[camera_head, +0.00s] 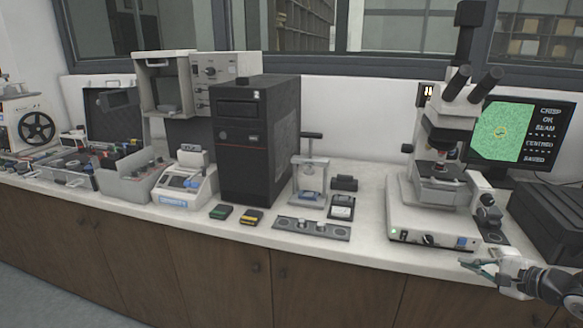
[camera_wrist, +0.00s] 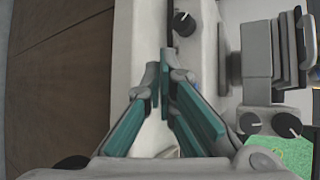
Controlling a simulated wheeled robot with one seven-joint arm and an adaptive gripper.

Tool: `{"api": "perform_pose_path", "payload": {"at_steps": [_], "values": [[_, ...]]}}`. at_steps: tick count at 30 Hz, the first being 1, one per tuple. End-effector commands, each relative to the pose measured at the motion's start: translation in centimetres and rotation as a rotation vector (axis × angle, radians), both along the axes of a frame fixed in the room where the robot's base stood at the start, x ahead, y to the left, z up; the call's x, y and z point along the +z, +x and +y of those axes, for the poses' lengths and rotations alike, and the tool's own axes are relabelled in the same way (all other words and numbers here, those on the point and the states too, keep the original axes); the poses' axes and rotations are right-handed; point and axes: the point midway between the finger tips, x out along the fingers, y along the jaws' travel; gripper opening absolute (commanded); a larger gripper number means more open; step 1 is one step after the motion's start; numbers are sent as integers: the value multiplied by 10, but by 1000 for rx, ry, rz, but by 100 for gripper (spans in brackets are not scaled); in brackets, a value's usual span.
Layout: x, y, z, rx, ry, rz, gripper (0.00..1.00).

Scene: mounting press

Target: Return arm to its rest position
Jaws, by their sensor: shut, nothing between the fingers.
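My gripper (camera_head: 466,263) is at the lower right of the head view, by the front edge of the bench and just in front of the microscope's base. Its teal-padded fingers also show in the wrist view (camera_wrist: 160,88), with their tips together and nothing between them. The white microscope (camera_head: 432,215) stands upright on the bench behind the gripper. Its knobs and stage (camera_wrist: 258,60) show at the right of the wrist view. I cannot tell whether the fingers touch anything.
The mounting press (camera_head: 310,182) stands at mid-bench, beside a black computer tower (camera_head: 255,150). A flat metal plate (camera_head: 312,228) lies near the front edge. A monitor (camera_head: 505,132) and a dark box (camera_head: 550,215) are at the right. Free room lies in front of the bench.

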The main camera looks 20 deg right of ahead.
Motion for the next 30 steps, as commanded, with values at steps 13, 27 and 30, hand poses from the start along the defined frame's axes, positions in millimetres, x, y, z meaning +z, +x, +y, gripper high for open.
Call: {"api": "perform_pose_path", "payload": {"at_steps": [13, 27, 30], "values": [[102, 39, 161, 485, -154, 126, 0], [193, -46, 355, 1065, -571, 361, 0], [206, -74, 376, 1146, -690, 398, 0]]}}
